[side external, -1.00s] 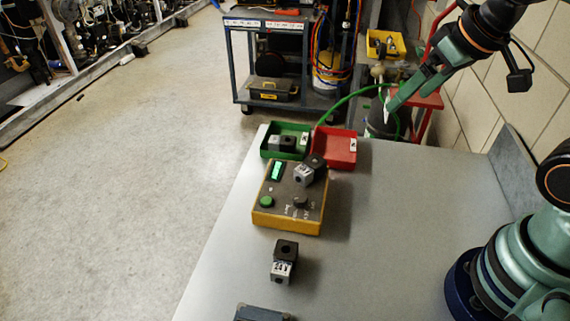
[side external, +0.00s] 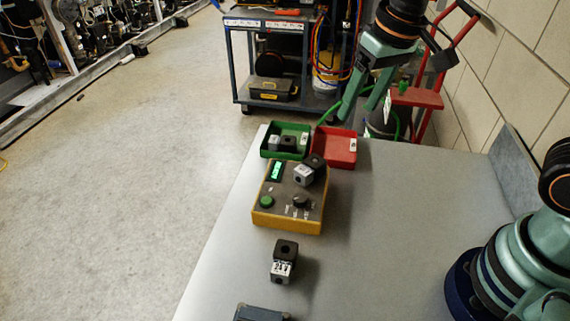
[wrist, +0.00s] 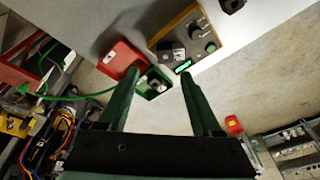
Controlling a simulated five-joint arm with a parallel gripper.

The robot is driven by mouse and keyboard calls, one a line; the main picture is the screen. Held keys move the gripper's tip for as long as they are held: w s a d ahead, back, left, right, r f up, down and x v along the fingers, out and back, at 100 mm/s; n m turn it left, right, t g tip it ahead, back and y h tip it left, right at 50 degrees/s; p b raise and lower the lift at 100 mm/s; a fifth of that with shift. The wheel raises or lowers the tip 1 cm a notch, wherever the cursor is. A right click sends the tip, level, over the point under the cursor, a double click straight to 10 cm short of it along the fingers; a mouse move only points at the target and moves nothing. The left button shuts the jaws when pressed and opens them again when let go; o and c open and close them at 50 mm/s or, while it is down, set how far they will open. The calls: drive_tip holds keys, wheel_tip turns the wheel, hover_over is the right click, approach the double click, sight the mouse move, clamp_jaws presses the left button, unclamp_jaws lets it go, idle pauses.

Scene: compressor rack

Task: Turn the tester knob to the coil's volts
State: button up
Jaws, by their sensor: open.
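The tester (side external: 262,217) is a yellow box with a dark top on the grey bench. It has a lit green display (side external: 277,171), a green button (side external: 266,202) and a dark knob (side external: 301,201) with small marks I cannot read. A grey and black coil (side external: 304,175) sits on the tester's far right part. Another coil (side external: 284,250) stands on the bench in front; its label seems to read 24 V. My gripper (side external: 357,112) is open and empty, beyond the bench's far edge and apart from the tester. The wrist view shows the knob (wrist: 197,32) beyond my open fingers (wrist: 158,77).
A blue-grey object (side external: 262,313) is at the near edge. A cart (side external: 268,60) and red hand truck (side external: 418,97) stand behind. The bench right of the tester is clear.

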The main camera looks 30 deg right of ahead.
sight(300, 198)
drive_tip(key=w+a+f+g, duration=0.25)
drive_tip(key=a+f, duration=0.45)
drive_tip(key=a, duration=0.4)
drive_tip(key=shift+g+h, duration=0.25)
drive_tip(key=shift+h, duration=0.05)
drive_tip(key=f, duration=1.1)
drive_tip(key=shift+s+d+f, duration=0.2)
drive_tip(key=shift+d+f, duration=0.1)
drive_tip(key=shift+d, duration=0.1)
clamp_jaws()
